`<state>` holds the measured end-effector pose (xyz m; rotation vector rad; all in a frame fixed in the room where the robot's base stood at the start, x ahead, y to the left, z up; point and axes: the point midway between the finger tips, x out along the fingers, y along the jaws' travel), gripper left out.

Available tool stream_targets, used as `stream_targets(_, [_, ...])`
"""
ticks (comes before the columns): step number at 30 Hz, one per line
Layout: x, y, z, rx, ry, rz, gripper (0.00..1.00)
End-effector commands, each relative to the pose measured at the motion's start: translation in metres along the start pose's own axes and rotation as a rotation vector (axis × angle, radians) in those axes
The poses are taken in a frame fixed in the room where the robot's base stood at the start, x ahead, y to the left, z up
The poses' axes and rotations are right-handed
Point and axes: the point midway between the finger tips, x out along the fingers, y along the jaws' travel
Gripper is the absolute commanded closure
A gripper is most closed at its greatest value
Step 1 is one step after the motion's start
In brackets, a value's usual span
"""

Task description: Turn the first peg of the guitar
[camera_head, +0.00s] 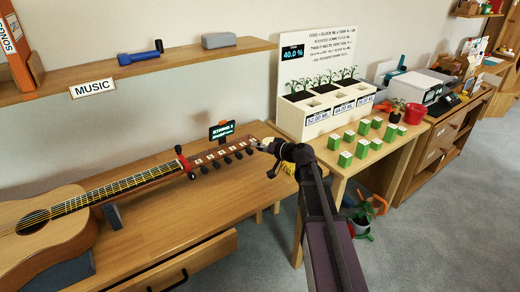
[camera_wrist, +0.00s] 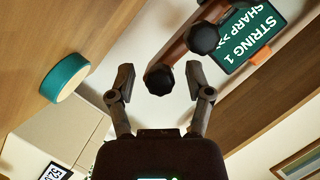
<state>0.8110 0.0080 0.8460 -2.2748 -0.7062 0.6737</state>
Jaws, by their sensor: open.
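The acoustic guitar (camera_head: 40,220) lies on the wooden bench at the left, its neck running right to the headstock (camera_head: 215,159) with several dark pegs. A small screen (camera_head: 222,131) stands behind the headstock; in the wrist view the screen (camera_wrist: 253,33) reads "STRING 1 SHARP >>". My gripper (camera_head: 266,146) is at the right end of the headstock. In the wrist view my gripper (camera_wrist: 160,78) is open, with the dark end peg (camera_wrist: 158,80) between its fingers and gaps on both sides. Another peg (camera_wrist: 203,39) sits farther along, outside the fingers.
A teal roll (camera_wrist: 64,83) lies left of the fingers in the wrist view. A planter (camera_head: 325,107) and several green boxes (camera_head: 362,147) stand on the table to the right. A wall shelf (camera_head: 140,66) runs above the guitar. Bare bench (camera_head: 190,205) lies in front of the neck.

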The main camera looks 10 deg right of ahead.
Motion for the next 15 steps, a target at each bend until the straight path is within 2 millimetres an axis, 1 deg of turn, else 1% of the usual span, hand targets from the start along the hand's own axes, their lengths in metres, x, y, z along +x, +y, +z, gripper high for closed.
stream_targets(6, [-0.0002, -0.0001, 0.0000, 0.000, 0.000, 0.000, 0.34])
stream_targets(8, [-0.0002, -0.0001, -0.0001, 0.000, 0.000, 0.000, 0.52])
stream_targets(9, [-0.0002, 0.0000, -0.0001, 0.000, 0.000, 0.000, 0.64])
stream_targets(11, [-0.0003, 0.0000, 0.0000, 0.000, 0.000, 0.000, 0.82])
stream_targets(12, [-0.0003, -0.0001, 0.0000, 0.000, 0.000, 0.000, 0.93])
stream_targets(13, [-0.0003, -0.0001, 0.0000, 0.000, 0.000, 0.000, 1.00])
stream_targets(15, [-0.0003, -0.0001, 0.0000, 0.000, 0.000, 0.000, 1.00])
